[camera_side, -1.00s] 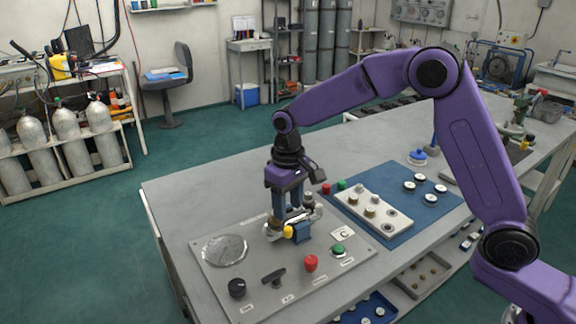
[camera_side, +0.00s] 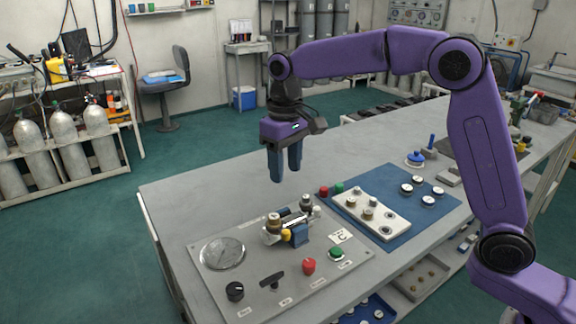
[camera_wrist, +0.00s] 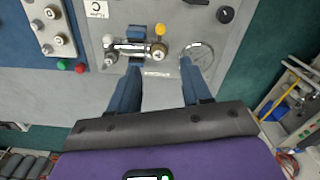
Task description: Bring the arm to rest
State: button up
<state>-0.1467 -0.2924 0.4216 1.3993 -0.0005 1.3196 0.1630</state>
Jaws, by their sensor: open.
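My gripper (camera_side: 285,176) is open and empty, its blue fingers pointing down above the bare grey table behind the panel. It also shows in the wrist view (camera_wrist: 164,64), with the fingers apart. The grey air panel (camera_side: 209,283) lies on the table with a round gauge (camera_side: 222,254), a black knob (camera_side: 235,291), a black T-handle (camera_side: 271,281), a red button (camera_side: 309,266) and a green button (camera_side: 336,254). At its back is a metal valve fitting (camera_side: 290,222) with a yellow knob (camera_side: 285,235) and a blue part (camera_side: 300,236). My gripper touches none of these.
To the right, a blue mat (camera_side: 386,242) bears a white block (camera_side: 371,215) with several fittings and several white-topped caps. A blue-based tool (camera_side: 415,159) stands at the back. Red (camera_side: 324,191) and green (camera_side: 338,187) caps lie near the mat. The table's left part is clear.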

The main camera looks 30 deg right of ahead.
jog(key=s+d+f+n, duration=0.2)
jog(key=s+d+n, duration=0.1)
jog(key=s, duration=0.8)
jog(key=s+d+f+n, duration=0.2)
jog(key=s+d, duration=0.4)
jog(key=s, duration=0.5)
jog(key=s+d+f+n, duration=0.2)
jog(key=s+d+n, duration=0.2)
jog(key=s, duration=0.8)
jog(key=shift+d+f, duration=0.25)
jog(key=shift+d, duration=0.3)
